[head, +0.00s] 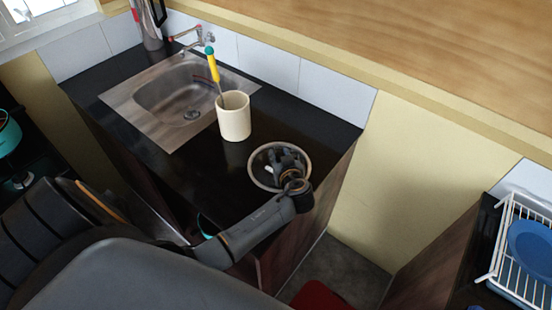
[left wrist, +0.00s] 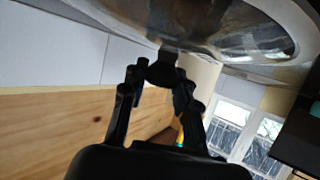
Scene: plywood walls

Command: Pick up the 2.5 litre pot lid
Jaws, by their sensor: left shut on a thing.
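The pot lid (head: 255,177) is a round disc with a pale metal rim at the right end of the black counter. My left gripper (head: 285,161) is over its middle and hides part of it. In the left wrist view the shiny lid (left wrist: 235,20) fills the top, and the left gripper (left wrist: 162,75) is shut on its dark knob (left wrist: 163,72). I cannot tell whether the lid touches the counter. My right gripper is not in view.
A cream crock (head: 234,120) holding a yellow-handled utensil (head: 213,68) stands left of the lid, beside the steel sink (head: 180,95). A white dish rack (head: 510,255) with a blue dish (head: 532,248) is at far right. The black counter (head: 190,170) left of the lid is clear.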

